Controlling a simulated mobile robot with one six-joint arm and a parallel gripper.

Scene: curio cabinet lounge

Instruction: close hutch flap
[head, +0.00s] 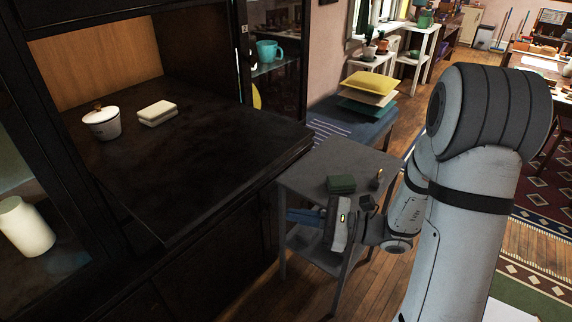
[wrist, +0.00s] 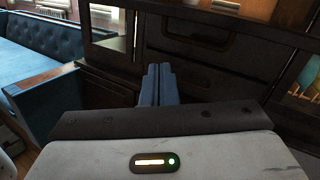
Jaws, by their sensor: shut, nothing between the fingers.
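The hutch flap (head: 225,165) is a dark panel on the black hutch in the head view. It lies folded down, roughly level, its front edge jutting out over the lower doors. My gripper (head: 290,215) is to the right of the flap's front edge and appears lower, with its blue fingers pointing left toward the hutch. The fingers are shut and empty, and look apart from the flap. In the wrist view the closed fingers (wrist: 157,82) point at the dark hutch front, where a panel with an oblong handle (wrist: 198,35) shows. I cannot tell if that panel is the flap.
A white lidded pot (head: 102,122) and a pale box (head: 157,113) stand at the back of the hutch surface. A grey side table (head: 300,172) with a dark green stack (head: 341,184) is close to my gripper. A blue bench (head: 370,125) with cushions is behind.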

